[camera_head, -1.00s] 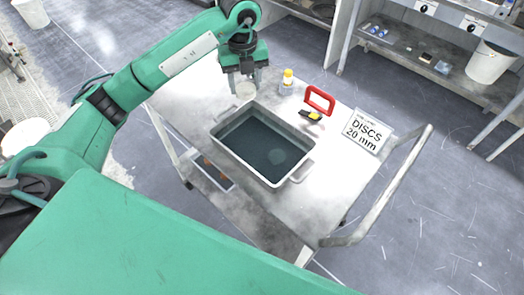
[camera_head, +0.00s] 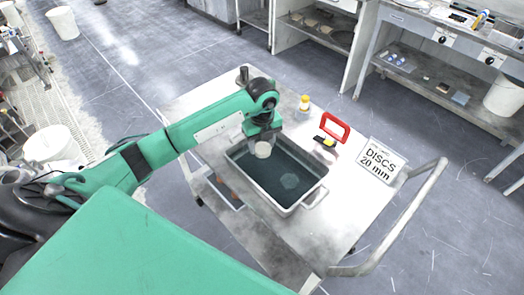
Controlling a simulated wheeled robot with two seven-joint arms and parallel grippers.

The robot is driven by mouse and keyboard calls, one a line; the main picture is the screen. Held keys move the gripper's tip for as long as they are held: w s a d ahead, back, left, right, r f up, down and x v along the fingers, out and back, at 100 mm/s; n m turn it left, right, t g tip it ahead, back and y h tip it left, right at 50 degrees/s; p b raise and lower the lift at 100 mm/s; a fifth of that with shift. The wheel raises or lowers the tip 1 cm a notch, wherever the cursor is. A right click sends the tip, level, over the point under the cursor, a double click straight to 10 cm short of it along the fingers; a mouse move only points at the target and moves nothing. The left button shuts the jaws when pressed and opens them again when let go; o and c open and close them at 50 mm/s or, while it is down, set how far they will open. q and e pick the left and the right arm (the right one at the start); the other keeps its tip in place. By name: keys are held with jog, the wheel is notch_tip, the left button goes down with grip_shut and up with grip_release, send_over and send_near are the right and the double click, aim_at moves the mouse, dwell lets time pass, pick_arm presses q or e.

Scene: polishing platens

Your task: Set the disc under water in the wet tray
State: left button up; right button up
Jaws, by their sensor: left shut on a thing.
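A pale round disc (camera_head: 263,149) is in my left gripper (camera_head: 263,141), which is shut on it. The gripper points down and holds the disc over the back-left part of the wet tray (camera_head: 289,209). The tray is a grey rectangular tub with dark water (camera_head: 268,184) in it. The disc appears above the water, but its exact height is hard to tell. A faint pale round shape (camera_head: 290,181) shows in the water towards the right; I cannot tell whether it is another disc or a mark. My right gripper is out of view.
The tray stands on a metal cart. Behind it are a yellow-capped bottle (camera_head: 304,103), a red frame (camera_head: 336,128) and a small black-and-yellow item (camera_head: 325,141). A sign reading "DISCS 20 mm" (camera_head: 380,161) lies at the right. A dark cylinder (camera_head: 243,75) stands at the back-left.

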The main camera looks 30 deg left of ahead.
aim_at(262, 147)
pick_arm(q)
notch_tip(262, 147, down, 4)
jog(key=shift+f+p, duration=0.25)
jog(key=shift+p, duration=0.15)
jog(key=shift+f, duration=0.25)
jog(key=shift+f, duration=0.1)
jog(key=o, duration=1)
